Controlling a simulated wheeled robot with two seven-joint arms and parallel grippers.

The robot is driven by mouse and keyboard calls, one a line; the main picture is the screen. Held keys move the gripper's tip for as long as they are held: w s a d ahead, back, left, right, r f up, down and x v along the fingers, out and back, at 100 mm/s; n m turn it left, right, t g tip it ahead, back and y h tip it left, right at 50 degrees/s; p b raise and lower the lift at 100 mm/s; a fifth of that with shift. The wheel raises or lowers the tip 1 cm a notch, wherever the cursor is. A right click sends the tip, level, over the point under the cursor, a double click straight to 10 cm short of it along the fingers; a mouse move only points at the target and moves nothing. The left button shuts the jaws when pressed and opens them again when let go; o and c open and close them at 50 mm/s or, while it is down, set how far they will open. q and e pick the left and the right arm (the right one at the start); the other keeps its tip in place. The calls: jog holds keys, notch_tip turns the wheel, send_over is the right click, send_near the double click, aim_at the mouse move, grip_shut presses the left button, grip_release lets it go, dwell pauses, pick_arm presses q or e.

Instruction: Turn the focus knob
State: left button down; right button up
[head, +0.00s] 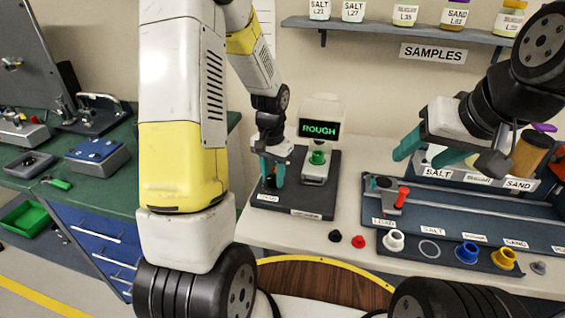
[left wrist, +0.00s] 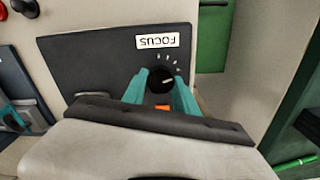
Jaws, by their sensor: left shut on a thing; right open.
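The black focus knob (left wrist: 160,79) shows in the left wrist view on a dark base plate (left wrist: 75,58) with a "FOCUS" label and tick marks beside it. My left gripper (left wrist: 163,85) has its teal fingers on both sides of the knob, shut on it. In the head view my left gripper (head: 272,172) points down at the left part of the plate, and its fingers mostly hide the knob. A white device with a screen (head: 319,129) reading "ROUGH" in green stands on the same plate. My right gripper (head: 432,150) is open and empty, above the sample bench at the right.
A tray (head: 455,244) with coloured cups lies at the right, below a rack labelled salt, sugar and sand. Small black and red caps (head: 358,241) sit on the pale table. A green bench (head: 105,180) with fixtures is at the left. A shelf of jars (head: 400,30) hangs at the back.

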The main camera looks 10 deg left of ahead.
aim_at(273, 178)
dwell(0.5)
pick_arm(q)
jog(key=c, duration=1)
grip_release()
jog(key=shift+o, duration=0.2)
jog(key=shift+r, duration=3.95)
jog(key=s+d+r+n+t+h, duration=0.2)
jog(key=s+r+t, duration=0.4)
jog(key=s+r, duration=1)
jog(key=shift+s+d+r+n, duration=0.2)
jog(key=shift+s+r+n, duration=0.1)
jog(key=shift+s+n, duration=0.45)
jog(key=shift+s, duration=0.1)
